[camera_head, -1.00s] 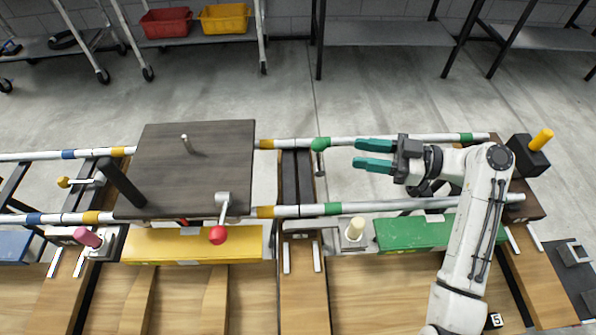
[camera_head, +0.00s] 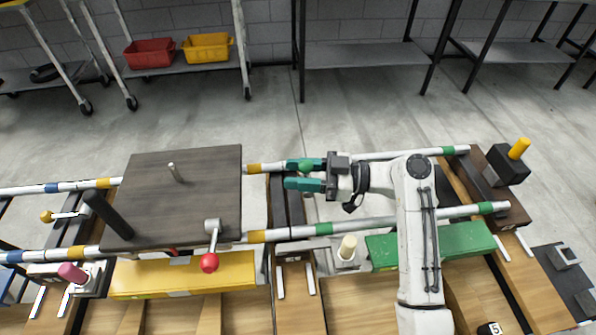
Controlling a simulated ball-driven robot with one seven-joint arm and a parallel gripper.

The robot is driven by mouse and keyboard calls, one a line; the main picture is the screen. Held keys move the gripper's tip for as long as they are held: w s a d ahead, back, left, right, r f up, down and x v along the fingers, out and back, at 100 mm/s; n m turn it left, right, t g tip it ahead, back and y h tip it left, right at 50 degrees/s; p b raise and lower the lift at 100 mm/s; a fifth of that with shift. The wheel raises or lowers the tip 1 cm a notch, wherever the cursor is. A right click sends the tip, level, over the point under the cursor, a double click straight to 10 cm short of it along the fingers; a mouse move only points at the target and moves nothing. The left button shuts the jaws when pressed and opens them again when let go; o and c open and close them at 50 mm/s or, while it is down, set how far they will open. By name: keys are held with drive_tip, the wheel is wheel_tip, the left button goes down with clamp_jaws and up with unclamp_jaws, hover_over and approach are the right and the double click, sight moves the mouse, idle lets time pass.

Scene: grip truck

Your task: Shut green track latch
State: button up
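The green track latch shows as a green round knob (camera_head: 307,166) by the far rail, just right of the dark middle crossbeam. Its lever is mostly hidden by my gripper. My gripper (camera_head: 296,174) points left at the knob, with its two teal fingers apart. The knob overlaps the upper finger in the head view. I cannot tell whether they touch or whether the knob lies between the fingers.
A dark square plate (camera_head: 180,195) sits on the rails at left, with a red-knobbed lever (camera_head: 209,262) at its front. A cream knob (camera_head: 347,247) and a green block (camera_head: 470,243) are in front of the near rail. A yellow-handled black block (camera_head: 508,164) stands at right.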

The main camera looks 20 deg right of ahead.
drive_tip(key=shift+a, duration=0.1)
drive_tip(key=shift+c, duration=0.4)
clamp_jaws()
drive_tip(key=shift+r, duration=0.1)
